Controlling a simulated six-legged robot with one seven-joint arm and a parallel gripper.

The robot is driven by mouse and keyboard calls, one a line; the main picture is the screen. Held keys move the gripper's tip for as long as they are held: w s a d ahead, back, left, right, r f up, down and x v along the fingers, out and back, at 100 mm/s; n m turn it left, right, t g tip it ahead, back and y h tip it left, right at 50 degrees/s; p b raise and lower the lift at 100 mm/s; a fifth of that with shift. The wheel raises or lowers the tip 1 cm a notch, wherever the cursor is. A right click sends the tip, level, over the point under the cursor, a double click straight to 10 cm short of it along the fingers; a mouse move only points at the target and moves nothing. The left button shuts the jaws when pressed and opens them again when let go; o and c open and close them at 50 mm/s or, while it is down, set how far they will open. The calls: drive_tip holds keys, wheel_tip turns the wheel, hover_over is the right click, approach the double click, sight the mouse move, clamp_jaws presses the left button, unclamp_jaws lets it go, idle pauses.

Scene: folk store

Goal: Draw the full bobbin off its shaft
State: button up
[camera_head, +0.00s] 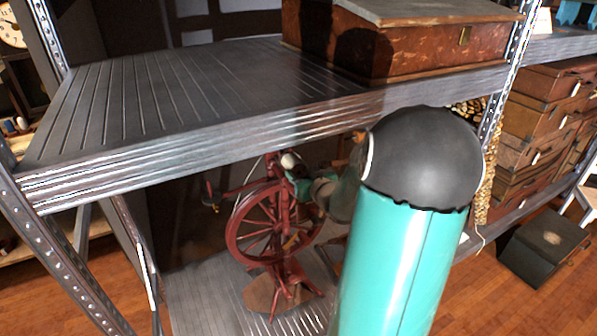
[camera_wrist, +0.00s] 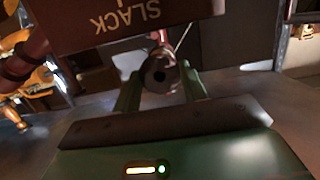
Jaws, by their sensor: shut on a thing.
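A red spinning wheel (camera_head: 277,215) stands on the lower shelf in the head view, below the upper metal shelf. My gripper (camera_head: 300,178) is at its top, beside the flyer. In the wrist view my gripper (camera_wrist: 160,84) has its two green fingers shut on the bobbin (camera_wrist: 159,75), one on each side. The bobbin's round end with a dark hole faces the wrist camera. A pale part of the bobbin (camera_head: 290,160) also shows in the head view. Whether the shaft is still inside the bobbin is hidden.
A dark red board (camera_wrist: 120,20) lettered "SLACK" hangs close above the fingers in the wrist view. The upper shelf (camera_head: 180,95) carries a brown wooden box (camera_head: 400,45). Stacked cases (camera_head: 545,110) stand at the right. A metal post (camera_head: 75,265) stands at the left.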

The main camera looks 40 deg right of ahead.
drive_tip(key=shift+f+v, duration=0.3)
drive_tip(key=shift+v, duration=1.15)
drive_tip(key=shift+f+v, duration=0.25)
drive_tip(key=shift+v, duration=1.25)
drive_tip(key=shift+f+v, duration=0.3)
drive_tip(key=shift+v, duration=1.15)
drive_tip(key=shift+s+a, duration=0.1)
drive_tip(key=shift+s, duration=0.2)
